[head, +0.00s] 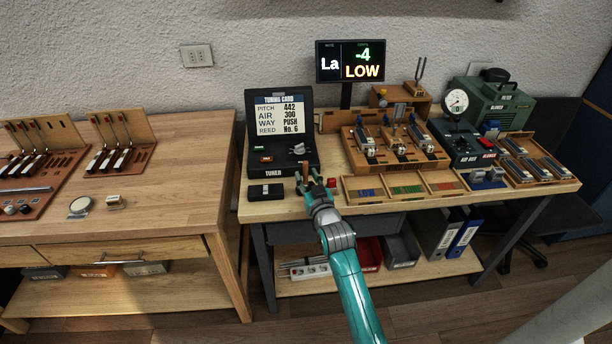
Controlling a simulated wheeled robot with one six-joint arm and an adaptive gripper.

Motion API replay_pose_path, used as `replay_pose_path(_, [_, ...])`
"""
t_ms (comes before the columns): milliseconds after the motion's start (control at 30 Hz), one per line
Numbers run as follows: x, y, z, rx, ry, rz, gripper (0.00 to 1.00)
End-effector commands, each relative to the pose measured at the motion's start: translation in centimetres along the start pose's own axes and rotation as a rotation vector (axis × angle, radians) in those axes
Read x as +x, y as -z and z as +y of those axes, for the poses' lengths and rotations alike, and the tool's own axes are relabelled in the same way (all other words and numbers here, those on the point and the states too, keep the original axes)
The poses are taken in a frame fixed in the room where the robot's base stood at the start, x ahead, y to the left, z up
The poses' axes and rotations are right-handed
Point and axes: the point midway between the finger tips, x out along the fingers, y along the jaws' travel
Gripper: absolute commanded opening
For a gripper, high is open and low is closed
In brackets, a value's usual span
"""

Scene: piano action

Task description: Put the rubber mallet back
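My gripper (314,190) is over the front left of the right-hand bench, just in front of the tuner. A short brown upright piece (306,172) shows at its fingertips. It may be the mallet's handle, but it is too small to tell. A small red piece (331,182) is just right of the fingers; I cannot tell whether it is part of the mallet. The fingers are too small to show whether they are shut on anything. I cannot make out the rubber mallet for certain.
The tuner (284,160) stands behind my gripper, and a small black box (265,191) lies to its left. A three-part wooden tray (405,198) is to the right. A tuning fork (420,72) stands on a wooden box at the back. A dial gauge (456,102) stands farther right.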

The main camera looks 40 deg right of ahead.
Motion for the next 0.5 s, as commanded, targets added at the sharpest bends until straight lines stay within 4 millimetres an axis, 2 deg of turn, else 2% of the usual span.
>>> replay_pose_path(300, [-6.0, -0.1, 0.0, 0.000, 0.000, -0.002, 0.39])
replay_pose_path(500, [-8.9, 0.0, 0.0, 0.000, 0.000, -0.001, 0.39])
